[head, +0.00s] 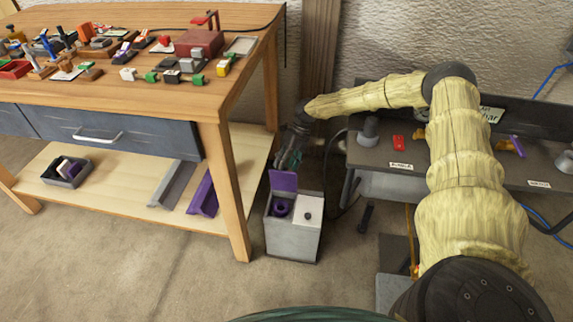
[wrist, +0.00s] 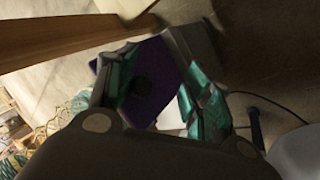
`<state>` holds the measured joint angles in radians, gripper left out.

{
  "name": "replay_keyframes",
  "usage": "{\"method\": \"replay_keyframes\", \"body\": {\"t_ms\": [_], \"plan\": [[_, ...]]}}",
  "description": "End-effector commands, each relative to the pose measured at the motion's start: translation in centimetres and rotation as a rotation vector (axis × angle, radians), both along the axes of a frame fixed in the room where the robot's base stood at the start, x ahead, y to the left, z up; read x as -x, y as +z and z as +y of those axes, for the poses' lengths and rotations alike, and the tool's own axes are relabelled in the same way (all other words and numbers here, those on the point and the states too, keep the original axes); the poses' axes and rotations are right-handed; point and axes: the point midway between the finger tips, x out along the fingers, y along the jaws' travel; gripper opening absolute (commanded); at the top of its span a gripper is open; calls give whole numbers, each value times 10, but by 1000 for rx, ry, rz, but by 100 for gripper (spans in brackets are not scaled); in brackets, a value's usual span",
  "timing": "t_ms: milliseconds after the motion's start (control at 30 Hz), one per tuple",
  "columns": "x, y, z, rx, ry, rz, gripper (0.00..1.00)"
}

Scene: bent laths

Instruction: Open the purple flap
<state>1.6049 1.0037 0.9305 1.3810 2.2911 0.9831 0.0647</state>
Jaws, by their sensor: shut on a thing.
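The purple flap (head: 284,181) stands raised, about upright, at the back left of a grey box (head: 291,240) on the floor. The opening below it shows a purple ring-shaped thing (head: 282,208) inside. My gripper (head: 287,160) is at the flap's upper edge, coming from behind and above. In the wrist view, the flap (wrist: 158,88) with a dark round knob fills the space between the teal fingers (wrist: 155,48). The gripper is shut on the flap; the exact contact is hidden.
The wooden workbench's leg (head: 226,190) is close on the left. A dark table (head: 380,155) with small things stands on the right. Open floor lies in front.

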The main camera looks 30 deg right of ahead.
Motion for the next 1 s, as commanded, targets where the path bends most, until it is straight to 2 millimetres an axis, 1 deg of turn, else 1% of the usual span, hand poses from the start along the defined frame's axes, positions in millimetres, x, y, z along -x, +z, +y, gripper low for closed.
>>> {"method": "replay_keyframes", "body": {"t_ms": [33,100,233,500,700,833,1000], "plan": [[3,-1,-4,4,-1,4,44],[2,2,-5,3,-1,3,44],[2,14,-4,2,-2,2,44],[-1,58,1,1,4,-1,44],[-2,85,1,1,3,0,44],[-1,95,1,1,4,0,44],[-1,99,1,1,2,1,44]]}}
